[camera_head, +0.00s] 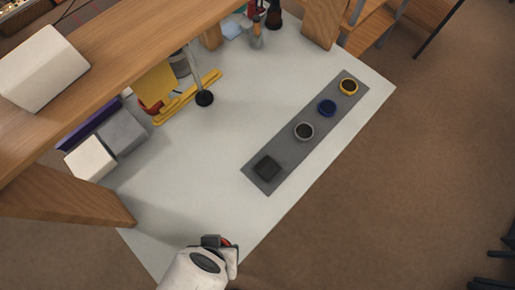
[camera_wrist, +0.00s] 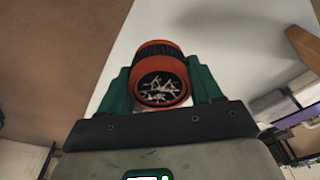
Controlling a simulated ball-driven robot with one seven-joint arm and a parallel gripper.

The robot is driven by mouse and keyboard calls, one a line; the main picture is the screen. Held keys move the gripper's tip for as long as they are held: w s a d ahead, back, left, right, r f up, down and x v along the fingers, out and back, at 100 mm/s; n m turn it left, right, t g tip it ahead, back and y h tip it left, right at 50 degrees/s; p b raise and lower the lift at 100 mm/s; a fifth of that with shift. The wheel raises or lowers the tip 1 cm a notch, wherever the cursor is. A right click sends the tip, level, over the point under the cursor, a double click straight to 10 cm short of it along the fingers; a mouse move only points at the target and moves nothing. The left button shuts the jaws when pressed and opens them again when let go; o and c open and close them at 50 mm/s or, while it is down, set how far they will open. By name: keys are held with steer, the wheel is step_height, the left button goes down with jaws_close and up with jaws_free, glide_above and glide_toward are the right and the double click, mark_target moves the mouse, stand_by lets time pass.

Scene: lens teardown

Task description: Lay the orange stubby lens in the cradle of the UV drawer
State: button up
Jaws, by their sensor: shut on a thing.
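The orange stubby lens (camera_wrist: 160,75) is orange-red with a ribbed black band. In the wrist view its round end faces me and shows pale branching marks on dark glass. My gripper (camera_wrist: 160,88) is shut on it, with a green finger on each side. In the head view my gripper (camera_head: 222,243) is at the near edge of the white table, and only a sliver of the lens shows there. No cradle can be made out. A purple piece (camera_head: 90,125) stands at the left by the boxes; I cannot tell whether it belongs to the UV drawer.
A grey strip (camera_head: 285,151) on the white table (camera_head: 190,165) carries a black square piece (camera_head: 266,168) and silver, blue and yellow rings. Grey and white boxes (camera_head: 90,158) stand at the left. A wooden shelf (camera_head: 110,65) overhangs the table. Mid-table is clear.

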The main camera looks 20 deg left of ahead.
steer(key=shift+s, duration=0.65)
steer(key=shift+w+a+f, duration=0.1)
steer(key=shift+w+f, duration=0.05)
steer(key=shift+w, duration=0.15)
steer(key=w+a+f+b, duration=0.2)
steer(key=w+a+f, duration=0.15)
steer(key=w, duration=0.45)
glide_above(230, 201)
steer(key=s, duration=0.1)
step_height(230, 201, down, 5)
steer(key=shift+d, duration=0.15)
steer(key=shift+w+f, duration=0.3)
steer(key=shift+f, duration=0.2)
steer(key=shift+f+p, duration=0.55)
steer(key=shift+f, duration=1)
steer(key=o, duration=1.2)
steer(key=shift+f, duration=0.15)
steer(key=shift+c, duration=0.2)
